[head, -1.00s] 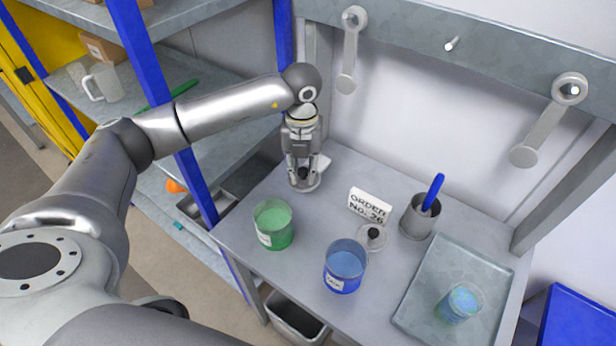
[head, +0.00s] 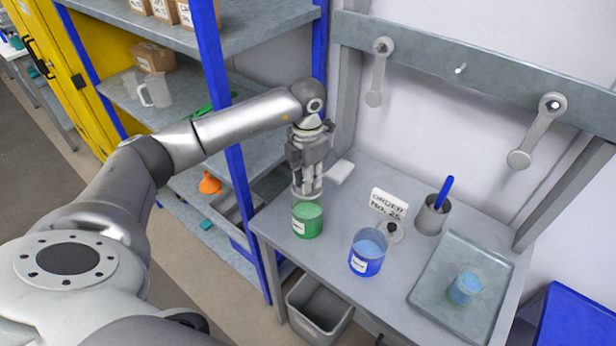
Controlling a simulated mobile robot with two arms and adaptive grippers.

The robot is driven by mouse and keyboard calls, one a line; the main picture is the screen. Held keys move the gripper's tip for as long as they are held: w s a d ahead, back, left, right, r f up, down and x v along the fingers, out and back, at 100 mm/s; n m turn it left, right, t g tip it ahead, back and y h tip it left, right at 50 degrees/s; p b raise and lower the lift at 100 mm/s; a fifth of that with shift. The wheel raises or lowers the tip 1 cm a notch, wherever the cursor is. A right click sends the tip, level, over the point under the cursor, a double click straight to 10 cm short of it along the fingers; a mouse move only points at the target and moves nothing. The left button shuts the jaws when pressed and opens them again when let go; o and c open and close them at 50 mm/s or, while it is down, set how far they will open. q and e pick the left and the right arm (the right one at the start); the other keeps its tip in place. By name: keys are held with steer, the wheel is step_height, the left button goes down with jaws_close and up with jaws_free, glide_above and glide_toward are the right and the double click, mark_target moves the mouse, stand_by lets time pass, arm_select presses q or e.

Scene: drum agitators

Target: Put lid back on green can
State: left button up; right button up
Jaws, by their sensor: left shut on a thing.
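The green can (head: 308,221), a clear container with green contents and a white label, stands upright on the grey bench. My left gripper (head: 308,190) points down right above it, shut on a lid. The lid (head: 297,191) is clear and mostly hidden by the fingers. It is at the height of the can's mouth; I cannot tell whether it touches the rim. My right gripper is not in view.
The blue can (head: 367,254) stands open to the right, with another black-knobbed lid (head: 396,237) behind it. An order sign (head: 388,204), a grey cup (head: 431,217) with a blue handle, and a tray (head: 440,315) holding a beaker (head: 465,288) are further right.

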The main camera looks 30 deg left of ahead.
arm_select(q)
steer(key=shift+f+b, duration=0.4)
steer(key=shift+f, duration=0.5)
steer(key=shift+s+f+b, duration=0.15)
steer(key=shift+f+b, duration=0.3)
steer(key=shift+f, duration=0.35)
steer(key=shift+f+b, duration=0.4)
steer(key=shift+f, duration=0.05)
steer(key=shift+f+b, duration=0.45)
steer(key=shift+f, duration=0.1)
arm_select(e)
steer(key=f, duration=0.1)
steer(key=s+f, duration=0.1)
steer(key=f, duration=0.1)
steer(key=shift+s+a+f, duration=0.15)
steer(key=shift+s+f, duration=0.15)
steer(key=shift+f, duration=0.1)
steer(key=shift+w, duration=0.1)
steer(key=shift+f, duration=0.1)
arm_select(q)
steer(key=shift+f+b, duration=0.15)
steer(key=shift+b, duration=0.55)
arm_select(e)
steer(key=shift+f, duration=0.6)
